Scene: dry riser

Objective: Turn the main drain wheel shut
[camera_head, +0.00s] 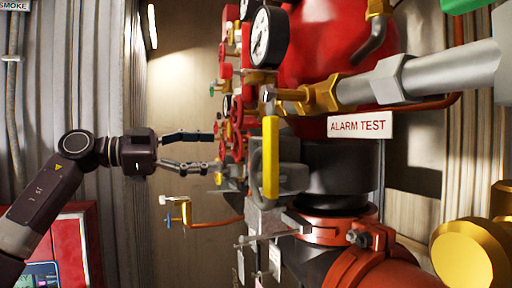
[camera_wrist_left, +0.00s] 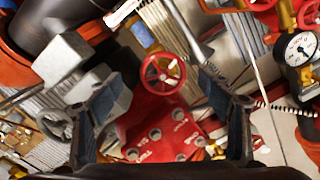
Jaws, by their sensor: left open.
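A red spoked handwheel (camera_wrist_left: 162,73) is in the middle of the left wrist view, ahead of and between my fingers. My left gripper (camera_head: 216,152) is open and empty. Its fingertips in the left wrist view (camera_wrist_left: 162,84) lie on either side of the wheel, and I see no contact. In the head view several red handwheels (camera_head: 238,146) sit in a cluster just right of the fingertips. No label shows which one is the main drain wheel. My right gripper is not in view.
A yellow lever (camera_head: 270,158) and an "ALARM TEST" sign (camera_head: 359,125) stand right of the wheels. Pressure gauges (camera_head: 268,38) are above. A copper pipe (camera_head: 215,222) with a small blue-handled valve is below my gripper. A grey wheel (camera_wrist_left: 54,123) is at lower left in the wrist view.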

